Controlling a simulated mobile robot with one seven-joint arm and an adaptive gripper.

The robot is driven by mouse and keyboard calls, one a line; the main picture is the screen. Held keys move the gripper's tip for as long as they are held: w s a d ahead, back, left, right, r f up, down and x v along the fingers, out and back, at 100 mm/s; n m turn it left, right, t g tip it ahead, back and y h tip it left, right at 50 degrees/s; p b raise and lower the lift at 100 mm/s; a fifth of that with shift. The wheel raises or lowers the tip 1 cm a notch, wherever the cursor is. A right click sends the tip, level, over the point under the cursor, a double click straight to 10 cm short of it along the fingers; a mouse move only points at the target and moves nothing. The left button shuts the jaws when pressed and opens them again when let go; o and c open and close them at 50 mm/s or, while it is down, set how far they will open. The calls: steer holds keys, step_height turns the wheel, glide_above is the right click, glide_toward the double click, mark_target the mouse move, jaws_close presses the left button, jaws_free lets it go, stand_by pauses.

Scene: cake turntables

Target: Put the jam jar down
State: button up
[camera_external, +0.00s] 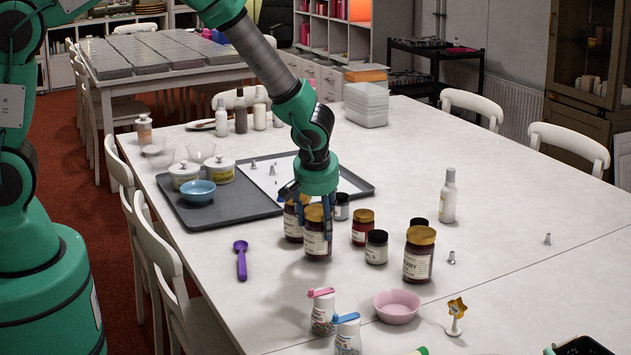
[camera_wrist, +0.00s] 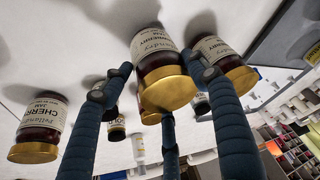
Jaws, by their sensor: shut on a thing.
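My gripper (camera_external: 314,207) is shut on a dark red jam jar (camera_external: 317,241) with a gold lid, over the middle of the white table. The jar is upright, its base at or just above the tabletop; I cannot tell whether it touches. In the wrist view, the jar (camera_wrist: 157,58) sits between my gripper's dark fingers (camera_wrist: 160,82), its cream label partly readable as a berry jam. A similar gold-lidded jar (camera_external: 293,222) stands close behind to the left, partly hidden by my gripper; in the wrist view a gold-lidded jar (camera_wrist: 222,57) shows beside the right finger.
A grey tray (camera_external: 232,214) lies behind left. A purple scoop (camera_external: 241,262) lies left; a pink bowl (camera_external: 397,306) stands in front. Table between scoop and held jar is clear.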

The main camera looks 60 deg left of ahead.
steer(key=shift+f, duration=0.2)
steer(key=shift+f, duration=0.15)
steer(key=o, duration=1.9)
steer(key=shift+o, duration=0.2)
steer(key=shift+r, duration=0.3)
steer(key=p+v, duration=0.1)
steer(key=v, duration=1)
steer(key=shift+d+r+p, duration=0.15)
steer(key=shift+r+p, duration=0.15)
steer(key=shift+p, duration=0.05)
steer(key=shift+s, duration=0.15)
